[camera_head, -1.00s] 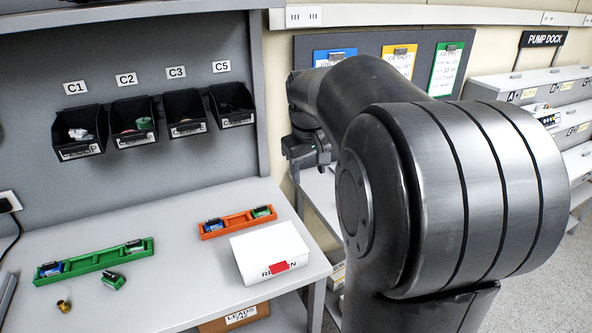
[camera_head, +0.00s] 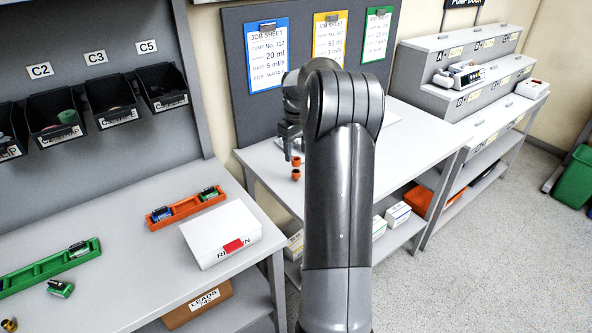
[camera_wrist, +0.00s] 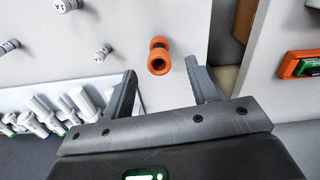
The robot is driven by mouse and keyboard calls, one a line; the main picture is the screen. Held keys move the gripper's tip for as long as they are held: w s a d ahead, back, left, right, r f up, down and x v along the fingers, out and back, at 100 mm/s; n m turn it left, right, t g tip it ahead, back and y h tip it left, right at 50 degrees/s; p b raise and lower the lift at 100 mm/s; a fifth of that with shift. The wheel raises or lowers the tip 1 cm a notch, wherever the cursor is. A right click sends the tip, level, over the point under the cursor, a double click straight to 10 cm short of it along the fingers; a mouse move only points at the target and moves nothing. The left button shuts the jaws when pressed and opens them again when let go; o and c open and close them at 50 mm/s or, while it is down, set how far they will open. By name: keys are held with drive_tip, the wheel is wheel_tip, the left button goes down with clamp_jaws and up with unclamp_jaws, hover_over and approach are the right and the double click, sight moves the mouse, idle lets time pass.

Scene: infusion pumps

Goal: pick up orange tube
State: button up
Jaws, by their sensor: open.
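The orange tube (camera_head: 296,168) stands on the grey table behind my arm, near the table's left side. In the wrist view the orange tube (camera_wrist: 158,56) shows as a short spool shape with a dark opening at its near end. In the head view my gripper (camera_head: 290,145) hangs close above and left of the tube. I cannot tell the exact height gap.
Several white labelled cylinders (camera_wrist: 103,53) lie or stand beside the tube, and a white rack of syringe-like tubes (camera_wrist: 60,108) is at the left. An orange tray (camera_wrist: 300,65) is on the neighbouring bench. A white box (camera_head: 220,236) sits at that bench's edge.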

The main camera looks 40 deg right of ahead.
sight(296, 167)
drive_tip(key=f, duration=0.7)
drive_tip(key=shift+w+f, duration=0.2)
drive_tip(key=shift+f, duration=0.05)
drive_tip(key=shift+c, duration=0.2)
drive_tip(key=c, duration=1)
drive_tip(key=shift+r, duration=0.1)
